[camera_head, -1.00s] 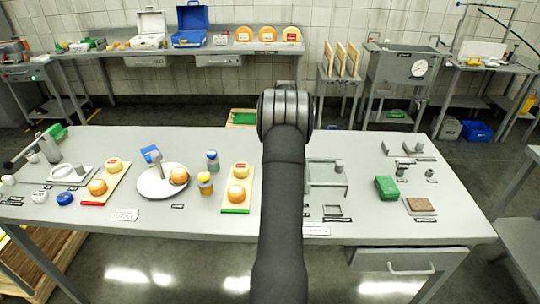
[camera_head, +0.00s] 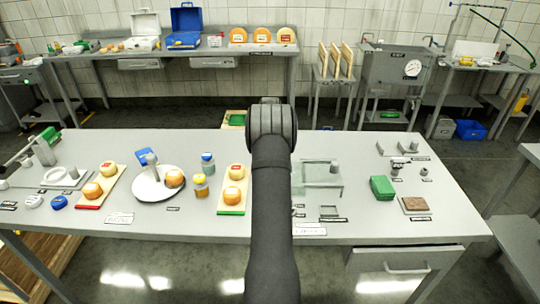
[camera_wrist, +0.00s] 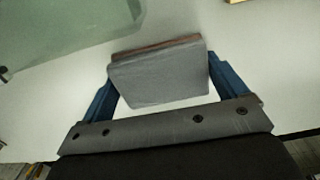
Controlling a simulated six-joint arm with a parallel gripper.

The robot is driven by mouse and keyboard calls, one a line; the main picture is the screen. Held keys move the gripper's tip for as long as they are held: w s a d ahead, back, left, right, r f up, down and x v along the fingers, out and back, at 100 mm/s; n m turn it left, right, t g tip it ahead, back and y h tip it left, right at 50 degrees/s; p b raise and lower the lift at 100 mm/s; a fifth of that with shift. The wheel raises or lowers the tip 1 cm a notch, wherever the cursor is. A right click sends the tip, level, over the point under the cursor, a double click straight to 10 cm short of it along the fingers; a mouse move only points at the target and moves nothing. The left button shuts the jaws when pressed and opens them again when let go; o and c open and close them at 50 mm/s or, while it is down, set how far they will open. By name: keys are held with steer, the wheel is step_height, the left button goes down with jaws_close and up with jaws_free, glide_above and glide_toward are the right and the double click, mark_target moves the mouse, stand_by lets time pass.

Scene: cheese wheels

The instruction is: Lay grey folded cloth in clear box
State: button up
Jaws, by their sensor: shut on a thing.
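The grey folded cloth (camera_wrist: 160,78) is held between the two blue fingers of my gripper (camera_wrist: 163,85) in the wrist view. It looks like a flat square pad with a brown layer along its far edge. In the head view my arm hides the gripper and the cloth. The clear box (camera_head: 322,182) stands on the table just right of my arm, partly hidden by it. A clear greenish surface, apparently the box, also shows at the upper left of the wrist view (camera_wrist: 60,25), ahead and left of the cloth. The cloth appears apart from it.
To the right are a green block (camera_head: 382,187) and a brown pad on a board (camera_head: 415,205). To the left are a board with cheese wheels (camera_head: 234,208), small jars (camera_head: 201,187) and a white round plate (camera_head: 158,190). Bare table lies at the front right.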

steer(key=o, duration=0.6)
steer(key=shift+r, duration=0.1)
step_height(320, 180, up, 11)
steer(key=shift+r, duration=0.4)
steer(key=shift+c, duration=1.2)
steer(key=shift+r, duration=0.15)
steer(key=c, duration=0.5)
